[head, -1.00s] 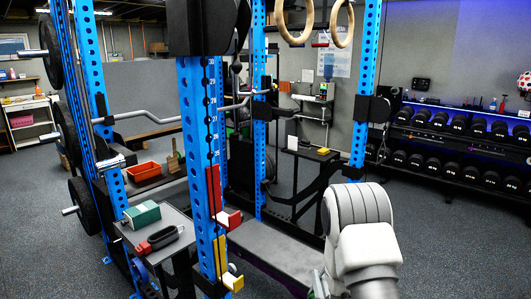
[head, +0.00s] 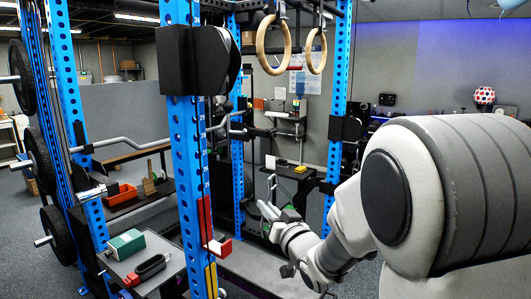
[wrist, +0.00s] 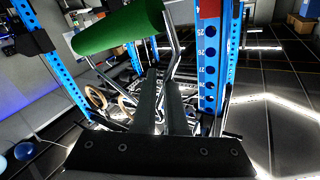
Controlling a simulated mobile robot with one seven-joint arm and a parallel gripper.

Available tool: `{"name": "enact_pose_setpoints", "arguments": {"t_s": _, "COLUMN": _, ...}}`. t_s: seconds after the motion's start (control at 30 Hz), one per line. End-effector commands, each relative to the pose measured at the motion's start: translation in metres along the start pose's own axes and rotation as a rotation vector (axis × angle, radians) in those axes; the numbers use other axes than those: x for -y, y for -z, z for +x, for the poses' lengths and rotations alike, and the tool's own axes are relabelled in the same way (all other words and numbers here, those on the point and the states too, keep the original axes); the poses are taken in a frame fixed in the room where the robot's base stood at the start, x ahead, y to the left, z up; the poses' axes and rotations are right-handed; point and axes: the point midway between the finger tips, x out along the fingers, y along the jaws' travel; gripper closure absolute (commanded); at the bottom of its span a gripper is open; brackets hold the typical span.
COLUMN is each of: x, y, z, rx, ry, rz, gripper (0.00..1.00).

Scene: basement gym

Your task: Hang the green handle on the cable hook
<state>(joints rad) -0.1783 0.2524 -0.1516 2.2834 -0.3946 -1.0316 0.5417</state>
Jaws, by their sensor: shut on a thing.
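The green handle shows in the wrist view as a thick green grip (wrist: 118,30) with bent metal side bars, at the top of the picture. My gripper (wrist: 163,88) is shut on the handle's metal part, and the green grip is clear of the fingers. In the head view, my gripper (head: 270,208) is in front of the rack opening, right of the near blue upright. The handle's thin metal frame (head: 271,184) rises at the fingertips; its green grip is mostly hidden there. I cannot make out the cable hook in either view.
Blue rack uprights (head: 186,150) stand left of my gripper and behind it (head: 333,160). Two wooden rings (head: 273,45) hang above. A side shelf (head: 150,258) holds a green-and-white box (head: 126,244) and a black-and-red item (head: 152,267). A bench lies below.

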Motion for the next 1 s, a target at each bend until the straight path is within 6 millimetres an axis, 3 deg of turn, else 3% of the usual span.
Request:
{"name": "enact_pose_setpoints", "arguments": {"t_s": 0.03, "x": 0.014, "y": 0.031, "z": -0.002, "rx": -0.01, "ry": 0.018, "rz": -0.015, "gripper": 1.0}}
{"name": "enact_pose_setpoints", "arguments": {"t_s": 0.1, "x": 0.026, "y": 0.057, "z": -0.005, "rx": -0.008, "ry": 0.031, "rz": -0.029, "gripper": 1.0}}
{"name": "enact_pose_setpoints", "arguments": {"t_s": 0.2, "x": 0.04, "y": 0.087, "z": -0.012, "rx": -0.005, "ry": 0.041, "rz": -0.046, "gripper": 1.0}}
{"name": "enact_pose_setpoints", "arguments": {"t_s": 0.33, "x": 0.049, "y": 0.113, "z": -0.02, "rx": -0.003, "ry": 0.042, "rz": -0.061, "gripper": 1.0}}
{"name": "enact_pose_setpoints", "arguments": {"t_s": 0.53, "x": 0.054, "y": 0.125, "z": -0.023, "rx": 0.001, "ry": 0.04, "rz": -0.069, "gripper": 1.0}}
{"name": "enact_pose_setpoints", "arguments": {"t_s": 1.0, "x": 0.066, "y": 0.118, "z": -0.003, "rx": 0.002, "ry": 0.041, "rz": -0.068, "gripper": 1.0}}
